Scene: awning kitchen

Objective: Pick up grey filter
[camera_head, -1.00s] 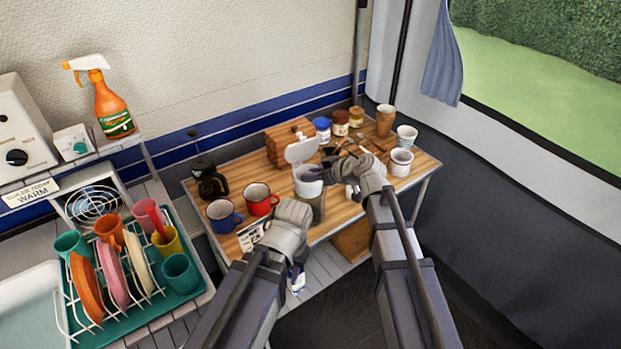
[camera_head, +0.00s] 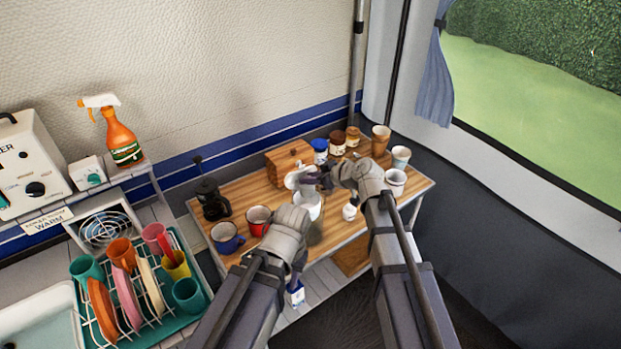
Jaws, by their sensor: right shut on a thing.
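My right gripper (camera_head: 324,180) is over the wooden table, shut on a small grey thing that looks like the grey filter (camera_head: 311,179). The gripper hides part of it. A white container (camera_head: 308,206) stands just below it; I cannot tell whether they touch. A white rounded piece (camera_head: 297,178) shows just left of the filter. My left gripper (camera_head: 313,231) is lower and to the left, near the table's front edge. Its fingers are blurred and partly hidden, so their opening is unclear.
On the wooden table (camera_head: 262,189), a blue mug (camera_head: 226,239), a red mug (camera_head: 257,220) and a black coffee pot (camera_head: 212,200) stand left. Jars, cups and a wooden box (camera_head: 284,161) crowd the back and right. A small white pitcher (camera_head: 349,211) stands near the front.

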